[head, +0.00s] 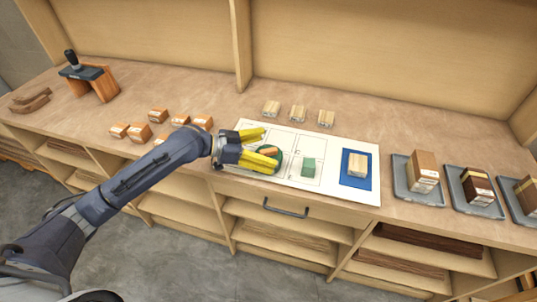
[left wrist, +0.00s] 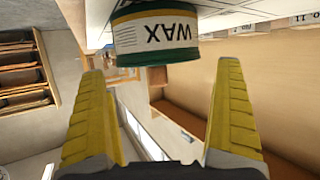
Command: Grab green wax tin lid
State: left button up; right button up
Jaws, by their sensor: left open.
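The wax tin (left wrist: 155,33) shows upside down in the left wrist view, with a white label reading WAX. Its green lid (left wrist: 155,62) is the green edge at the lower side there. In the head view the round green lid (head: 278,154) sits on the white board, partly hidden by my left gripper (head: 268,149). A small orange-brown piece appears on top of it. In the left wrist view the tin is beyond the fingertips (left wrist: 161,70), not gripped. My right gripper is in neither view.
A green block (head: 308,167) stands on the white board (head: 330,190), right of the tin. A blue pad (head: 348,182) bears a wooden block. Grey trays (head: 402,188) with blocks stand at right. Small orange-brown blocks (head: 140,132) are at left, pale blocks (head: 298,113) behind.

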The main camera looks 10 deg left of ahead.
pick_arm(q)
jog(key=shift+w+d+f, duration=0.15)
jog(key=shift+d, duration=0.15)
jog(key=shift+c, duration=0.2)
jog(key=c, duration=1.1)
